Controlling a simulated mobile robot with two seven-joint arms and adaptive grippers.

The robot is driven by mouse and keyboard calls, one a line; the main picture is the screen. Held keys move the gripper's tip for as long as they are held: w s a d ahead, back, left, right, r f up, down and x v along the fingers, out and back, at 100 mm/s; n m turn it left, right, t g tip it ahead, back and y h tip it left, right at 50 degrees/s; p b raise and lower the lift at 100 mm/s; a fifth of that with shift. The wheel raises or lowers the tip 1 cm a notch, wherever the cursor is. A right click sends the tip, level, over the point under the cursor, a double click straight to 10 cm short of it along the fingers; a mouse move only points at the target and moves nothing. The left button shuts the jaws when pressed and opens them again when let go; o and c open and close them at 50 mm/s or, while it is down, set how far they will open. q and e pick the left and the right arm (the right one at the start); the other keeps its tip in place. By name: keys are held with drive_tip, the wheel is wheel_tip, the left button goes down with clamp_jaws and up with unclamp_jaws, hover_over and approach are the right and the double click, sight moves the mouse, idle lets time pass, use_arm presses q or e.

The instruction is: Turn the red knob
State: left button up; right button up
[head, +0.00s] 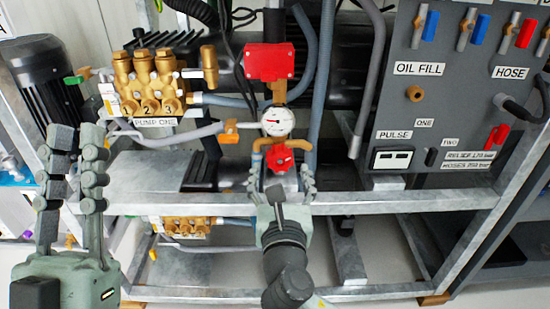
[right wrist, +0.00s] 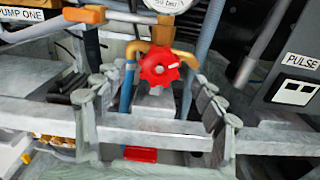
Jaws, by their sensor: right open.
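The red knob (head: 280,158) sits on brass pipework below a white pressure gauge (head: 278,122). In the right wrist view the red knob (right wrist: 159,68) is lobed and fully visible, near the middle. My right gripper (head: 281,172) is open in front of it. In the right wrist view its fingers (right wrist: 160,82) spread to the left and right of the knob, with clear gaps and no contact visible. My left gripper (head: 78,140) is at the left of the head view, with a gap between its fingers and nothing in it, away from the knob.
A grey frame bar (head: 400,201) crosses just below the knob, near my right gripper. A brass pump (head: 150,85) labelled PUMP ONE is to the left, a red box (head: 269,62) above the gauge. A grey control panel (head: 440,110) stands to the right. Hoses run behind.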

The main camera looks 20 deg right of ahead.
sight(281, 163)
drive_tip(key=shift+b+x, duration=0.35)
drive_tip(key=shift+x, duration=2.35)
drive_tip(key=c, duration=1.2)
